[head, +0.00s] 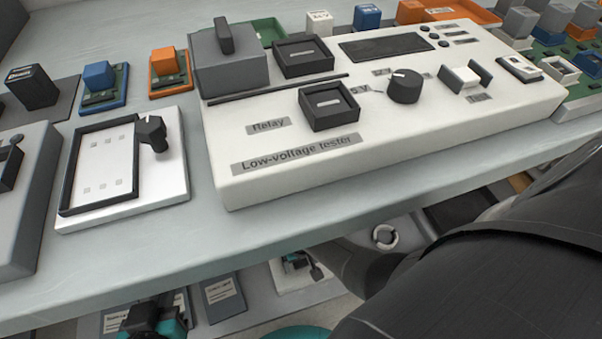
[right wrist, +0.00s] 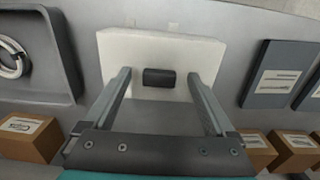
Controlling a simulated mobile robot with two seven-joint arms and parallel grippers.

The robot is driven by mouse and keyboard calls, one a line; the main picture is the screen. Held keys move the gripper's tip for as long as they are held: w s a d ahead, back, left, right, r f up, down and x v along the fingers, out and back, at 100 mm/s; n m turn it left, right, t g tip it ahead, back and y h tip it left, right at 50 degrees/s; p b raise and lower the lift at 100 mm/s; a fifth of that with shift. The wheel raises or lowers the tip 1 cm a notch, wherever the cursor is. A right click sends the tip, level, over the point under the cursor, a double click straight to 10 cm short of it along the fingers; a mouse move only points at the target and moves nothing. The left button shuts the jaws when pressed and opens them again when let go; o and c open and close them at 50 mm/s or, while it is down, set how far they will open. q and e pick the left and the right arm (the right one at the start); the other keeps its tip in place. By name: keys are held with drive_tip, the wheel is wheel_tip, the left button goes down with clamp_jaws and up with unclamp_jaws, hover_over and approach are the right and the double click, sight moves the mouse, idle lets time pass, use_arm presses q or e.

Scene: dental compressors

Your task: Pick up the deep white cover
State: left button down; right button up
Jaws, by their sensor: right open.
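The white cover (right wrist: 115,50) with a black handle (right wrist: 159,77) lies on a grey surface in the right wrist view. My right gripper (right wrist: 158,78) is open, its two fingers apart on either side of the handle, with gaps on both sides. In the head view, the right gripper (head: 308,268) shows small beyond my right arm, over the white cover (head: 288,282) on the level below the bench. The cover's depth cannot be judged. My left gripper (head: 155,318) shows partly at the lower left edge; its fingers are not clear.
A low-voltage tester (head: 400,130) stands on the bench above. Grey labelled panels (right wrist: 280,75) lie right of the cover in the wrist view, a grey tray with a ring (right wrist: 12,58) left. Several cardboard boxes (right wrist: 297,148) stand along the near side.

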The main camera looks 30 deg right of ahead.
drive_tip(key=shift+c, duration=0.3)
clamp_jaws()
idle(0.4)
